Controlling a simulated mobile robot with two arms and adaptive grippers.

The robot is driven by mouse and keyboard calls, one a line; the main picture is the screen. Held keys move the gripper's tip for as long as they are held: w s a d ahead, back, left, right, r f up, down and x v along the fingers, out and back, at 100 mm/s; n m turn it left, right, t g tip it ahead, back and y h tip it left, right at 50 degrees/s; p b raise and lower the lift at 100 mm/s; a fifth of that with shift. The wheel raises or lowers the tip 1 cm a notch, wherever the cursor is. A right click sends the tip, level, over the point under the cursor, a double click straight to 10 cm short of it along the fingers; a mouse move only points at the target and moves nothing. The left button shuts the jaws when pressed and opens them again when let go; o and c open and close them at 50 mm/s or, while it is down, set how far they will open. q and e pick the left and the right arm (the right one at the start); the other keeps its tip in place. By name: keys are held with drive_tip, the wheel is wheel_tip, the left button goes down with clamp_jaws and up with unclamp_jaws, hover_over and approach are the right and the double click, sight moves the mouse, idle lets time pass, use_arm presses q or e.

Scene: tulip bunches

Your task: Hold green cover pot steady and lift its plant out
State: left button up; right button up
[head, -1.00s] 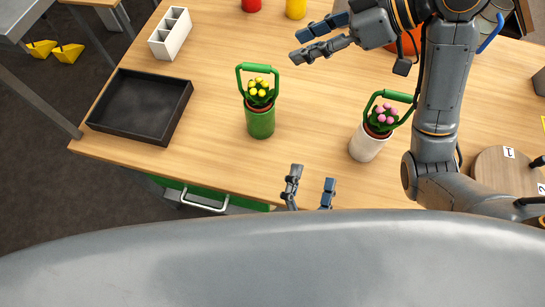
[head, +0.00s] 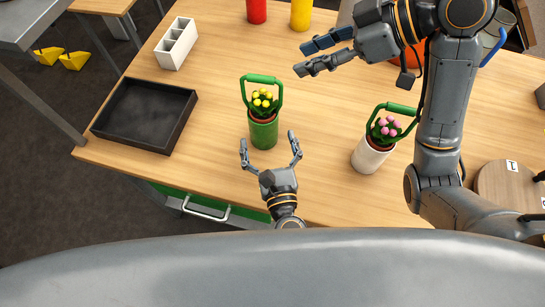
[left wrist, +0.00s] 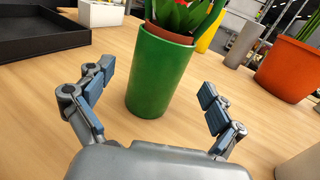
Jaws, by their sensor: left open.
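The green cover pot (head: 264,136) stands upright near the front middle of the table. Its plant (head: 263,103) has yellow flowers, a terracotta inner pot and a green loop handle (head: 262,79), and sits in the cover pot. My left gripper (head: 268,143) is open just in front of the pot, its fingers spread towards the pot's two sides. In the left wrist view the green pot (left wrist: 160,72) stands between and beyond the fingers, apart from both; the plant's top is cut off. My right gripper (head: 304,58) is open and empty above the table, behind and right of the plant.
A white pot (head: 370,157) with a pink-flowered plant (head: 386,127) stands to the right. A black tray (head: 145,114) lies to the left, a white divided box (head: 176,43) behind it. Red (head: 256,10) and yellow (head: 301,14) containers stand at the back.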

sight(263, 120)
use_arm(q)
drive_tip(key=w, duration=0.4)
drive_tip(key=w+a, duration=0.1)
drive_tip(key=w, duration=0.1)
drive_tip(key=shift+s, duration=0.1)
drive_tip(key=c, duration=1.3)
drive_tip(key=shift+c, duration=0.2)
